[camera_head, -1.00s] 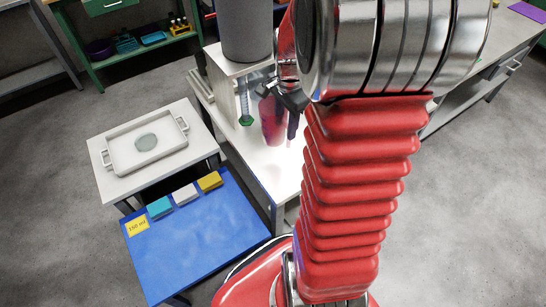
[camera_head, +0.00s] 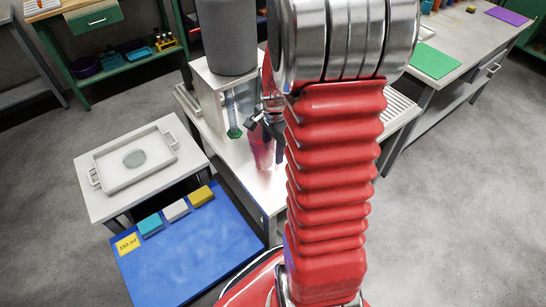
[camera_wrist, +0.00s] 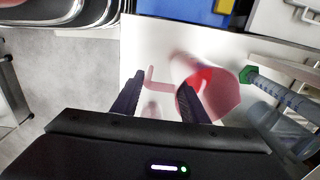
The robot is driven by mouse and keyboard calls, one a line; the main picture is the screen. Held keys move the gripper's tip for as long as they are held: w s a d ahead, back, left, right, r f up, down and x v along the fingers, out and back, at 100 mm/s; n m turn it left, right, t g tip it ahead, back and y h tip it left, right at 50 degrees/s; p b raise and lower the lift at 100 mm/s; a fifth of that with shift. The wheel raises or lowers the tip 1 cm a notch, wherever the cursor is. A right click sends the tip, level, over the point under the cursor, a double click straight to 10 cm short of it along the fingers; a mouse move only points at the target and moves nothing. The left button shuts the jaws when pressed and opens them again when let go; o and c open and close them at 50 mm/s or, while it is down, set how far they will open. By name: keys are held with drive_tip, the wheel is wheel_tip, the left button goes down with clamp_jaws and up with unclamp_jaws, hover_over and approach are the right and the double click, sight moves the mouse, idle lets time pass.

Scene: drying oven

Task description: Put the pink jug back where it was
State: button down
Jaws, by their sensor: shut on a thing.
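The pink jug (camera_head: 261,150) is translucent, and in the head view it is at the white bench, right of the green-ended tube. My gripper (camera_head: 266,118) is at its top, partly hidden behind my arm. In the wrist view the jug (camera_wrist: 226,98) is seen from above, with its open mouth showing and its handle (camera_wrist: 153,82) between the two dark fingers. My gripper (camera_wrist: 158,104) is shut on the jug. The right finger overlaps the jug's rim. I cannot tell whether the jug's base touches the bench.
A grey cylinder (camera_head: 226,38) stands on a white stand with a green-ended tube (camera_head: 234,132) close left of the jug. A white tray (camera_head: 103,182) with a grey disc is on a side table. A blue table (camera_head: 190,255) carries a yellow "150 ml" label and coloured blocks.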

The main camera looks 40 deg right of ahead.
wheel_tip(320, 180, down, 4)
drive_tip(key=shift+r, duration=0.15)
idle(0.3)
drive_tip(key=c, duration=1)
unclamp_jaws()
drive_tip(key=shift+c, duration=0.2)
drive_tip(key=r, duration=1.2)
drive_tip(key=shift+s, duration=0.25)
